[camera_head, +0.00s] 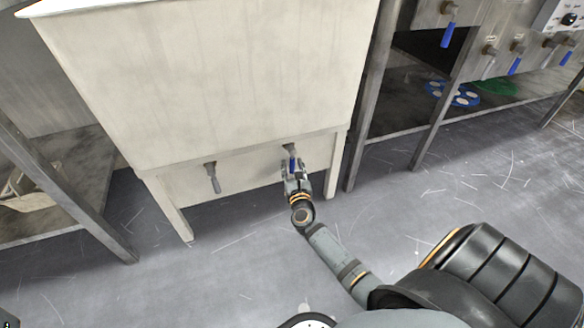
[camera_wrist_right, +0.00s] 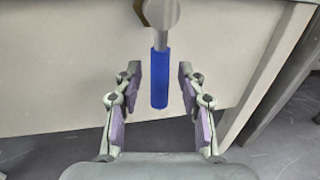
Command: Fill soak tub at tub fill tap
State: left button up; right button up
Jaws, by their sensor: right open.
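The soak tub (camera_head: 200,75) is a large pale tub on legs, at the upper left of the head view. Two taps are on its lower front panel. One has a grey handle (camera_head: 213,180); the other has a blue handle (camera_head: 292,163). My right gripper (camera_head: 296,172) is at the blue-handled tap. In the right wrist view the blue handle (camera_wrist_right: 159,78) hangs down between the two open fingers, with a gap on each side. The inside of the tub is hidden.
Benches stand on both sides of the tub. The right one has several blue-handled valves (camera_head: 448,34) and a lower shelf with a blue disc (camera_head: 452,95) and a green disc (camera_head: 495,87). The grey floor (camera_head: 250,260) before the tub is clear.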

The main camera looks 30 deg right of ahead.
jog(key=shift+w+d, duration=0.2)
jog(key=shift+w, duration=0.25)
grip_shut()
